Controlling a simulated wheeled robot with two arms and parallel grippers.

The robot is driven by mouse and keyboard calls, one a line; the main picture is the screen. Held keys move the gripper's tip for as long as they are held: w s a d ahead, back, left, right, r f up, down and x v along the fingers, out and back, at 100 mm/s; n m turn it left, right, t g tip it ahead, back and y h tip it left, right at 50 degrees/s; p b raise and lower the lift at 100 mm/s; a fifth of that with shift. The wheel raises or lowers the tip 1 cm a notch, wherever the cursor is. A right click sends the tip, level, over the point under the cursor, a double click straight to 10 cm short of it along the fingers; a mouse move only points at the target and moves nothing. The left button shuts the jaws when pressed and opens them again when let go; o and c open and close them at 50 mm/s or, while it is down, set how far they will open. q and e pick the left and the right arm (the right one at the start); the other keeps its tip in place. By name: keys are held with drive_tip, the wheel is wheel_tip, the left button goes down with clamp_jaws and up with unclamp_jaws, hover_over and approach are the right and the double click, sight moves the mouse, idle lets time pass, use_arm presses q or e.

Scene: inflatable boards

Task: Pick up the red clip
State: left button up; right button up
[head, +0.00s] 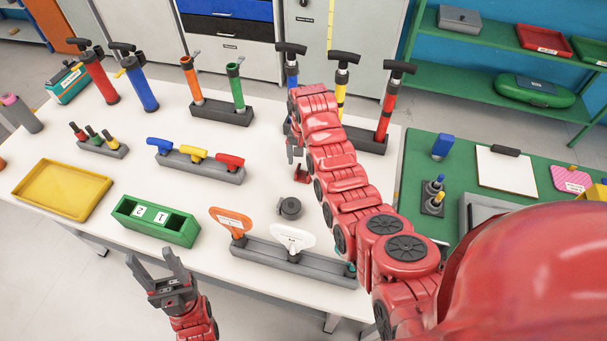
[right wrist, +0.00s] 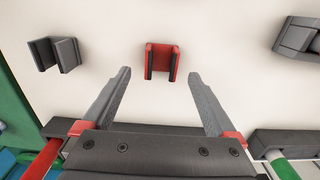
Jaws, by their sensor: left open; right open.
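The red clip (head: 304,174) lies on the white table, just beside my right arm in the head view. In the right wrist view the red clip (right wrist: 161,64) is a small U-shaped piece with dark inner faces. My right gripper (head: 294,148) is open and empty, above the table. In the right wrist view the clip shows just past the tips of my right gripper (right wrist: 160,76), roughly centred between its fingers, not held. My left gripper (head: 163,270) is open and empty off the table's front edge.
A grey clip (right wrist: 55,55) lies left of the red clip in the right wrist view. Upright pumps (head: 341,82) stand in racks behind my right gripper.

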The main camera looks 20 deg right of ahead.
sight(304, 176)
wheel_tip(304, 176, down, 3)
drive_tip(key=shift+s+a+p, duration=0.15)
drive_tip(key=shift+p, duration=0.65)
drive_tip(key=shift+f, duration=0.65)
drive_tip(key=c, duration=1.4)
drive_tip(key=shift+c, duration=0.2)
